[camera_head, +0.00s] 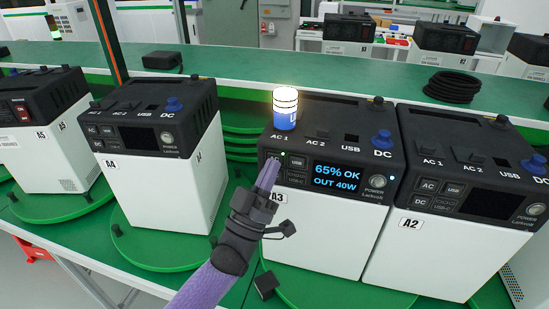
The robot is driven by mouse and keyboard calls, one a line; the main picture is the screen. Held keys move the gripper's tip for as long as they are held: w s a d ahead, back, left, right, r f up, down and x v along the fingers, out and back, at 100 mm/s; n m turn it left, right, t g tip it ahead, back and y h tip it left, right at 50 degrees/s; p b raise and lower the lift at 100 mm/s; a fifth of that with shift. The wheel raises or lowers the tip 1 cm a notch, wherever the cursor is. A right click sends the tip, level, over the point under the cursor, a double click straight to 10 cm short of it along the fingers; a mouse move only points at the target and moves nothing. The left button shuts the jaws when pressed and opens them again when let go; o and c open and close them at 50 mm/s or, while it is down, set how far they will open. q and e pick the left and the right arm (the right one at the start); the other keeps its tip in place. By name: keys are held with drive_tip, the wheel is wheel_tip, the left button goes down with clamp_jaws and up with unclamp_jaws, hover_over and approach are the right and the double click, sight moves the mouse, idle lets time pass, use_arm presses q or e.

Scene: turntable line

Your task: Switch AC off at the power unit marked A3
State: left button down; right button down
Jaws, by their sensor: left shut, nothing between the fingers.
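The power unit marked A3 (322,222) is a white box with a black top, at the middle of the head view. Its label (280,198) is partly covered by my gripper. Its lit screen (337,178) reads "65% OK OUT 40W". My right gripper is not in view.
A glowing white and blue lamp (286,112) is plugged into the top of A3. Unit A2 (440,255) stands close on the right, another unit (165,195) on the left. A coiled black cable (453,87) lies on the green shelf (235,65) behind.

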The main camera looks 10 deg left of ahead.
use_arm(q)
drive_tip(key=shift+w, duration=0.35)
drive_tip(key=shift+s, duration=0.1)
idle(0.5)
drive_tip(key=shift+s, duration=0.65)
drive_tip(key=s+p, duration=0.3)
drive_tip(key=s, duration=0.2)
drive_tip(key=shift+a, duration=0.1)
idle(0.5)
